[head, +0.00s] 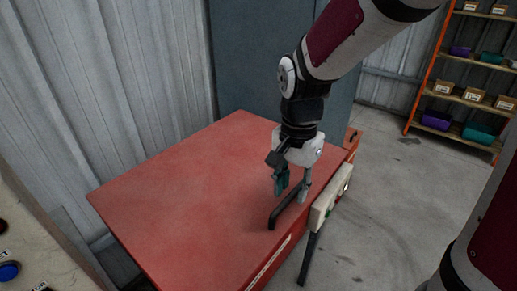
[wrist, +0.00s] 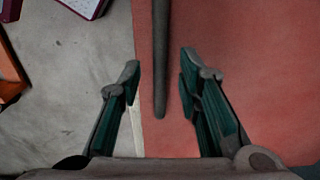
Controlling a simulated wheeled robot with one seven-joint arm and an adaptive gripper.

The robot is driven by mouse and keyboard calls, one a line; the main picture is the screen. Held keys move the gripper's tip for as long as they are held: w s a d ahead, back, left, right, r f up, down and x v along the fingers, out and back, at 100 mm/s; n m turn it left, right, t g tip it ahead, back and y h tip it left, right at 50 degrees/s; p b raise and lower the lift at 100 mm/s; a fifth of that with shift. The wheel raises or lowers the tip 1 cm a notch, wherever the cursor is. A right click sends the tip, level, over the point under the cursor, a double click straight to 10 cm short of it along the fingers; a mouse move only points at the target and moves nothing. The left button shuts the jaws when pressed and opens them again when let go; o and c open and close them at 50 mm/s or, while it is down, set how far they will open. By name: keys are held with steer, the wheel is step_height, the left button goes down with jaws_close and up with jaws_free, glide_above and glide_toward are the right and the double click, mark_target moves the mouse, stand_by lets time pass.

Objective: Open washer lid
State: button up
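The washer is a red box with a flat red lid (head: 185,195), which lies shut and level in the head view. A dark bar handle (head: 273,222) stands on the lid near its right edge. In the wrist view the handle (wrist: 160,60) runs down between my two fingers. My gripper (head: 293,192) is over the handle, pointing down, with fingers apart. In the wrist view my gripper (wrist: 160,85) is open, one finger on each side of the handle, with gaps visible on both sides. Whether the fingertips reach below the bar is unclear.
A pale control box (head: 328,200) with buttons is fixed at the washer's right side, close to my gripper. A grey-blue cabinet (head: 262,60) stands behind. Shelves with bins (head: 465,97) are at the far right. The concrete floor (head: 385,200) between is clear.

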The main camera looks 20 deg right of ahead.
steer(key=shift+f, duration=0.3)
jaws_close()
steer(key=shift+r, duration=0.1)
